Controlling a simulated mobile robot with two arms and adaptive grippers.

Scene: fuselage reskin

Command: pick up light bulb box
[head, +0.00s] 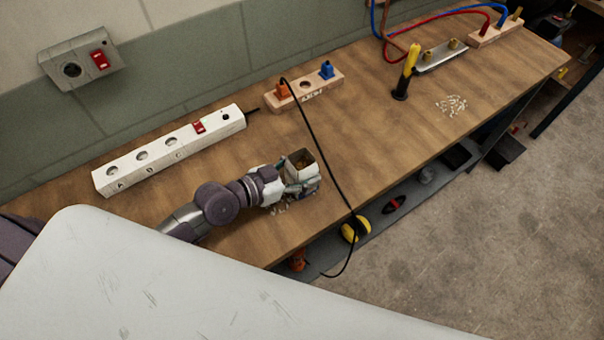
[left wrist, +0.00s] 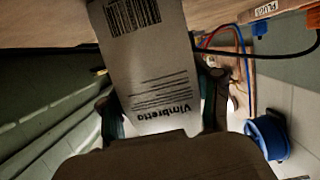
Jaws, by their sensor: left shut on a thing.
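The light bulb box (head: 303,160) is a small pale carton with an open top and a brownish inside, near the table's front edge in the head view. My left gripper (head: 297,178) is shut around it, its arm reaching in from the left. In the left wrist view the box (left wrist: 150,65) shows a light face with a barcode and printed text, between the two fingers of my left gripper (left wrist: 160,108). I cannot tell whether the box touches the tabletop. My right gripper is not in view.
The wooden table (head: 400,130) holds a white power strip (head: 170,150), a wooden plug block (head: 305,92) and a yellow-handled tool (head: 411,60). A black cable (head: 318,145) runs close beside the box and over the front edge. Small pale bits (head: 452,105) lie at right.

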